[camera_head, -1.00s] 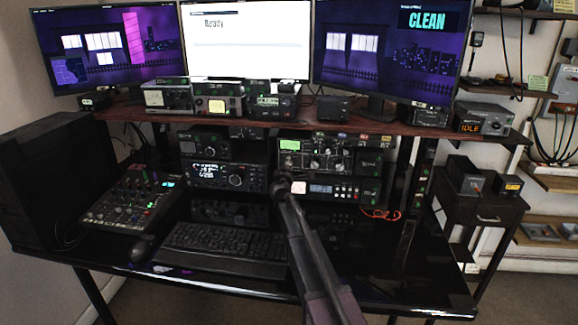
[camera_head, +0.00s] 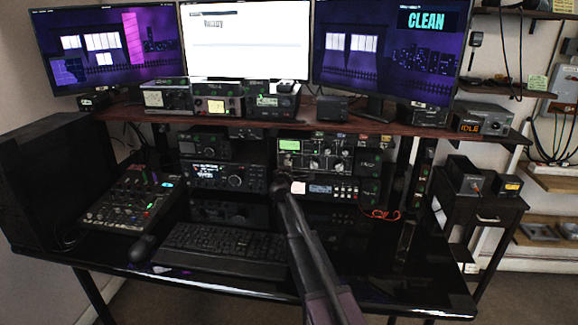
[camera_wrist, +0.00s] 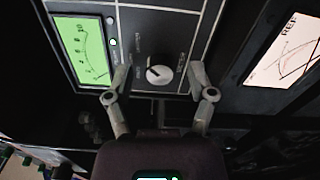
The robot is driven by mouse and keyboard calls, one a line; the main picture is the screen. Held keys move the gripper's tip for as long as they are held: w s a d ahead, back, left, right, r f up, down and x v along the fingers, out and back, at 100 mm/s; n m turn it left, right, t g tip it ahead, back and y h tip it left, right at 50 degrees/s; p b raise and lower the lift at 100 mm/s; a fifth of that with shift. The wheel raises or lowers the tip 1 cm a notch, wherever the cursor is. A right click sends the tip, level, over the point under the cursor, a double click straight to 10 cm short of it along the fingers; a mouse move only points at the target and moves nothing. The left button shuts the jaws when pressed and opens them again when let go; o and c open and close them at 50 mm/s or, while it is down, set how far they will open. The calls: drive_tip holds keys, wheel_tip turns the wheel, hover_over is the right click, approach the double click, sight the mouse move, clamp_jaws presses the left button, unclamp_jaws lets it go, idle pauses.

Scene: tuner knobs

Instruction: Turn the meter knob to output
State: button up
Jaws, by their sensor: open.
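In the wrist view, a small round pale knob (camera_wrist: 158,74) with a pointer line sits on a dark panel, with tiny labels around it that I cannot read. A green-lit needle meter (camera_wrist: 82,50) is to its left. My gripper (camera_wrist: 160,82) is open, with one finger on each side of the knob; I cannot tell whether either finger touches it. In the head view, my gripper (camera_head: 281,186) is at the front of the radio stack, and the knob cannot be made out there.
A white-lit meter marked REF (camera_wrist: 290,45) lies right of the knob. A green-display radio (camera_head: 316,153) and another radio (camera_head: 228,176) stand under the shelf (camera_head: 240,119). A keyboard (camera_head: 222,245) and mixer (camera_head: 128,197) are on the desk. Three monitors stand above.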

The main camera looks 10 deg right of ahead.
drive_tip(key=shift+s, duration=0.1)
drive_tip(key=v, duration=1.2)
